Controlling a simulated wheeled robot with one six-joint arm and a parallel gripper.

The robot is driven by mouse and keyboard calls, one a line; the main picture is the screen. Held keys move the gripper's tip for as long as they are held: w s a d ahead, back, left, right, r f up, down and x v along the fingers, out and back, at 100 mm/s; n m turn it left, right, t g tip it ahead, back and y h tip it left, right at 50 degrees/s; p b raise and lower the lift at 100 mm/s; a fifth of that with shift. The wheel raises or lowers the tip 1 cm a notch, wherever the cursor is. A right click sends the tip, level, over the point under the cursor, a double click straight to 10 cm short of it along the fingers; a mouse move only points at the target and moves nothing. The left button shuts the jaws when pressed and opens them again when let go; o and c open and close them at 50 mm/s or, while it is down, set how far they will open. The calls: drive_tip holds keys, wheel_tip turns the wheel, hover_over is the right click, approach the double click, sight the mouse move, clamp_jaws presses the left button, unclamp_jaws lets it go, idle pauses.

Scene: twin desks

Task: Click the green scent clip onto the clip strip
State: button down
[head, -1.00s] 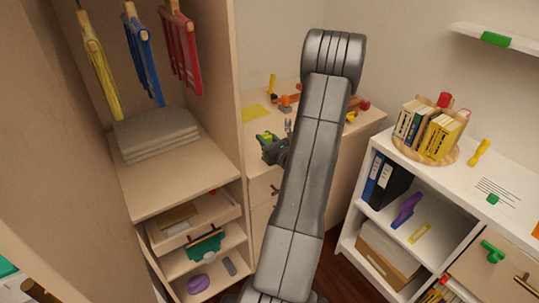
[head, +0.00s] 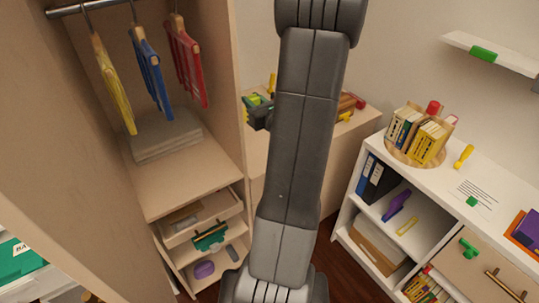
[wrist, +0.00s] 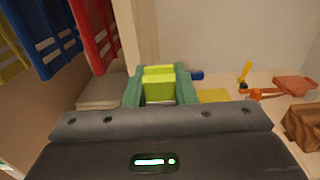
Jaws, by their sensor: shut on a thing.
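My gripper (head: 258,110) is up at the left of my arm, in front of the small desk in the corner. In the wrist view its two green fingers (wrist: 160,84) are shut on a lime-green block-like piece, which I take as the green scent clip (wrist: 158,90). The clip sits between the fingers, clear of the desk as far as I can tell. Its lower part is hidden by the gripper body. I cannot pick out the clip strip with certainty in either view.
A wardrobe with hanging yellow, blue (head: 149,67) and red (head: 187,62) garments stands at left, above a folded grey stack (head: 165,135) and open drawers. Orange tools (wrist: 262,93) lie on the corner desk. A white shelf unit (head: 415,175) with books stands at right.

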sight(251, 98)
drive_tip(key=r, duration=0.1)
drive_tip(key=r+p, duration=0.1)
drive_tip(key=r, duration=0.1)
drive_tip(key=shift+s+a, duration=0.2)
drive_tip(key=shift+s, duration=0.15)
drive_tip(key=shift+s+a+r+b, duration=0.1)
drive_tip(key=shift+s+r+b, duration=0.05)
drive_tip(key=shift+r+b, duration=0.2)
drive_tip(key=s+a+r, duration=0.2)
drive_tip(key=s+r, duration=0.2)
drive_tip(key=r, duration=1.2)
drive_tip(key=s+a+r, duration=0.3)
drive_tip(key=s+r, duration=0.1)
drive_tip(key=r, duration=1.1)
drive_tip(key=s+a+r, duration=0.2)
drive_tip(key=s+r, duration=0.2)
drive_tip(key=r, duration=1.2)
drive_tip(key=x, duration=0.5)
drive_tip(key=f+x, duration=0.1)
drive_tip(key=x, duration=1)
drive_tip(key=shift+s+a+f, duration=0.1)
drive_tip(key=shift+f, duration=0.1)
drive_tip(key=shift+f, duration=0.2)
drive_tip(key=shift+f, duration=0.45)
drive_tip(key=shift+f+b, duration=0.35)
drive_tip(key=shift+f, duration=0.2)
